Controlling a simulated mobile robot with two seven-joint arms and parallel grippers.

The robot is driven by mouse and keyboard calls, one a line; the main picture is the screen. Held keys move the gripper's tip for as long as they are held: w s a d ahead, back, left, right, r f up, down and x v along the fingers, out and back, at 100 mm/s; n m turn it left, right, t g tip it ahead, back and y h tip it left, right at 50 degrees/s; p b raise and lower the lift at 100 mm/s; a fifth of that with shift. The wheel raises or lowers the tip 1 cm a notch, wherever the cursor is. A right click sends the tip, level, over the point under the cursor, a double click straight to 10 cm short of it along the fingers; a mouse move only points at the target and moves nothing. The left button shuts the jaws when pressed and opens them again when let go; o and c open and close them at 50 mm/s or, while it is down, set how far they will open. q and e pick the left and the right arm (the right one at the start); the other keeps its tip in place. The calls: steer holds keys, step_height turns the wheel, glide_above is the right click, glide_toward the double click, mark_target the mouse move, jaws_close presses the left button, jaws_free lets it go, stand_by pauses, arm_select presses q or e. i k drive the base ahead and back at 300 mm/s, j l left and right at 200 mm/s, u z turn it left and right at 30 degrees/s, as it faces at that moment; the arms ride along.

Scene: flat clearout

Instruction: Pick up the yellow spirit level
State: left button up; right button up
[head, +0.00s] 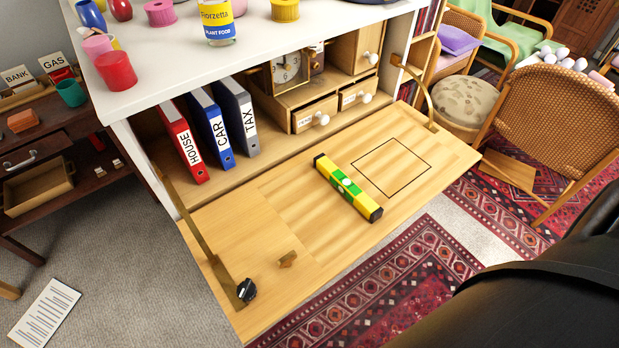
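The yellow spirit level (348,188) lies flat on the lowered wooden flap (270,222) of the white cabinet. It has black end caps and green parts around its vials, and it lies at a slant from upper left to lower right. A thin black square outline (391,167) is marked on the flap just right of it, and the square is empty. Neither of my grippers is in view. A dark, rounded shape at the lower right may be part of my own body.
Red, blue and grey binders (238,117) stand inside the cabinet, beside a clock (286,68) and small drawers (315,114). Metal stays flank the flap. A wicker chair (545,120) stands right.

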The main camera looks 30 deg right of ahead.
mark_target(365, 204)
steer(key=k+l+u, duration=0.2)
steer(key=l, duration=0.2)
steer(key=l+u, duration=0.15)
steer(key=l, duration=0.3)
steer(key=k+l+u, duration=0.35)
steer(key=l, duration=0.4)
steer(key=k+l+u, duration=0.2)
steer(key=k+l, duration=0.1)
